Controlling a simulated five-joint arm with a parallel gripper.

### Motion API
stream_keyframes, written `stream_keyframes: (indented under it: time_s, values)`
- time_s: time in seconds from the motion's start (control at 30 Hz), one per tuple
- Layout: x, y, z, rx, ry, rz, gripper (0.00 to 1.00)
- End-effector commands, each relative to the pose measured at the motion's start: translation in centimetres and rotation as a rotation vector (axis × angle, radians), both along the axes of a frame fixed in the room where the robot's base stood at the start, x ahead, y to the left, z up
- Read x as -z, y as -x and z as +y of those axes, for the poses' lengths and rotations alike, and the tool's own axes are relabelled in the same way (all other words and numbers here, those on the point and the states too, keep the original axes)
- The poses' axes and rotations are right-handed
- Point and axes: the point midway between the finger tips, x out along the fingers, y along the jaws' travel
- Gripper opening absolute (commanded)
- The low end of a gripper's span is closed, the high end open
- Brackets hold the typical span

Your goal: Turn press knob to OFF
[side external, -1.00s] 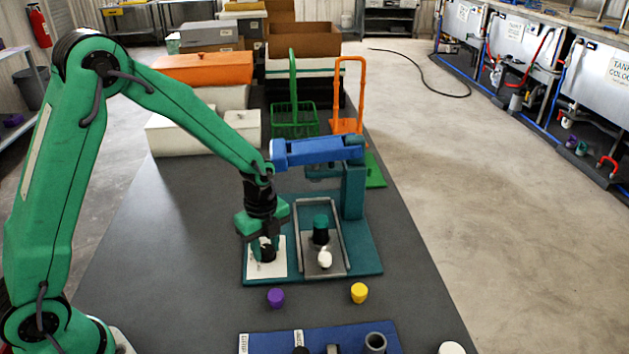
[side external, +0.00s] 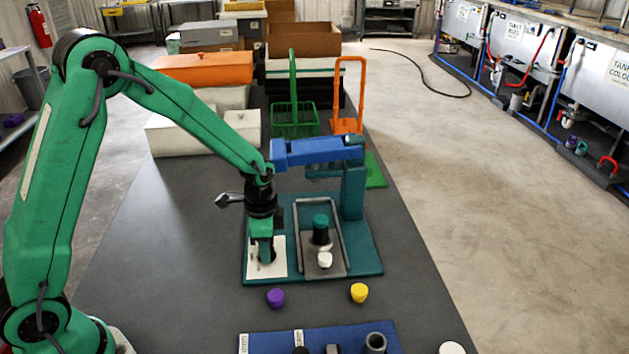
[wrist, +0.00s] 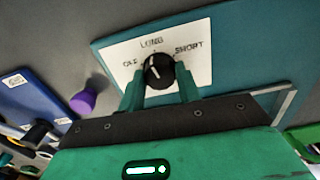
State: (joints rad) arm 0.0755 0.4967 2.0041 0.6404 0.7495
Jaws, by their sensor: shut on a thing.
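The black press knob (wrist: 158,71) sits on a white plate (wrist: 202,62) marked OFF at left, LONG at top and SHORT at right. Its white pointer line points up, roughly at LONG and perhaps slightly toward OFF. My gripper (wrist: 160,88) has its two green fingers on either side of the knob, shut on it. In the side view my gripper (side external: 265,256) points down onto the white plate (side external: 279,265) and mostly hides the knob. The teal press base (side external: 366,262) carries the plate, with a blue press arm (side external: 318,151) behind.
A framed tray (side external: 335,268) with a green-topped dark piece and a white knob lies right of the plate. Purple (side external: 276,298) and yellow (side external: 359,292) pieces stand in front. A blue board (side external: 282,340) lies nearer. Green (side external: 294,118) and orange (side external: 347,115) racks stand behind.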

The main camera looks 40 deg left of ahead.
Motion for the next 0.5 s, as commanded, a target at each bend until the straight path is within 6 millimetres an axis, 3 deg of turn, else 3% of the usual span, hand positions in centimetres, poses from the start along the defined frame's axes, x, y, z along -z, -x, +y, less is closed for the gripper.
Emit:
stream_keyframes:
  time_s: [0.5]
  values:
    - [0.00, 0.05, 0.09, -0.492, -0.001, 0.002, 0.11]
